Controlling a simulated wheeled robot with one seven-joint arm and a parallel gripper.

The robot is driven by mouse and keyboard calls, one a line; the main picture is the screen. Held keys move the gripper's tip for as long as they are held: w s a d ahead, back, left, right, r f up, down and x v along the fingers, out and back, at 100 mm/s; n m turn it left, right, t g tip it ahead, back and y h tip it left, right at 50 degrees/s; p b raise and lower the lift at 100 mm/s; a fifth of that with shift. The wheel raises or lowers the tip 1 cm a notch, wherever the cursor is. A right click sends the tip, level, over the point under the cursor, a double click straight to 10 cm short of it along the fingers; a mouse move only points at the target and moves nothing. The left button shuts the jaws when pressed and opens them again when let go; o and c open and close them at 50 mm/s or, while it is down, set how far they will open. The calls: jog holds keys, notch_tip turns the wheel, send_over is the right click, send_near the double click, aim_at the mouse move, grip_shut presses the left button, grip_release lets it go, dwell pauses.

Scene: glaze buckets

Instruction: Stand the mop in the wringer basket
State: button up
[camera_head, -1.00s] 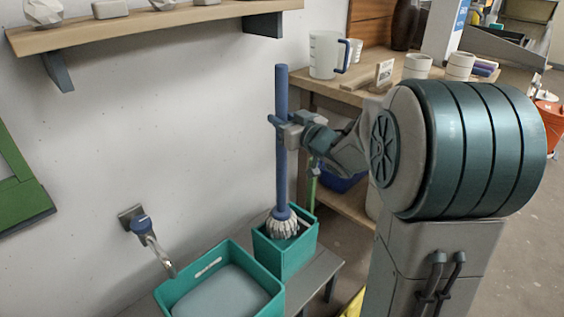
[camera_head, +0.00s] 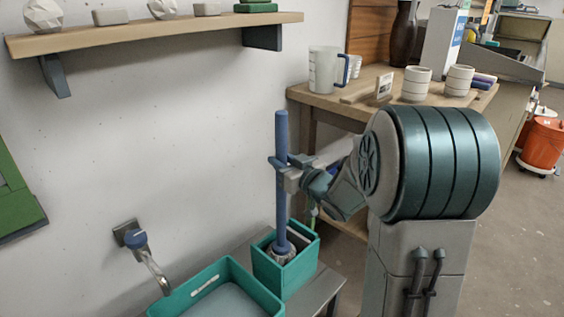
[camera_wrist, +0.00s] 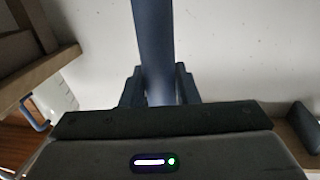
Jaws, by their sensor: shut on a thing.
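The mop has a blue handle (camera_head: 282,165) that stands close to upright in the head view. My gripper (camera_head: 284,168) is shut on the handle, about midway along it. The handle also shows between the fingers in the wrist view (camera_wrist: 154,50).
A larger green tub (camera_head: 259,291) stands left of the basket on the same bench (camera_head: 322,285). A tap (camera_head: 140,245) juts from the wall. A shelf (camera_head: 160,33) hangs above left. A wooden table (camera_head: 345,110) with a jug (camera_head: 325,70) and cups stands behind my arm.

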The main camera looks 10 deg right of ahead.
jog(key=o, duration=1)
jog(key=shift+f, duration=0.1)
jog(key=shift+r, duration=0.2)
jog(key=s+d+f+m+g+h+p, duration=0.2)
jog(key=s+d+f+m+g+h, duration=0.15)
jog(key=s+d+h, duration=0.6)
jog(key=s+a+f+g, duration=0.1)
jog(key=s+a+g, duration=0.2)
jog(key=s, duration=0.4)
jog(key=s+a+f+m+g+y, duration=0.1)
jog(key=s+a+f+g, duration=0.1)
jog(key=s, duration=0.5)
jog(key=s+a+f+g+y, duration=0.1)
jog(key=s+a+f+g, duration=0.1)
jog(key=s+a+g, duration=0.3)
jog(key=shift+s+g, duration=0.85)
jog(key=shift+s, duration=0.6)
jog(key=shift+d, duration=0.1)
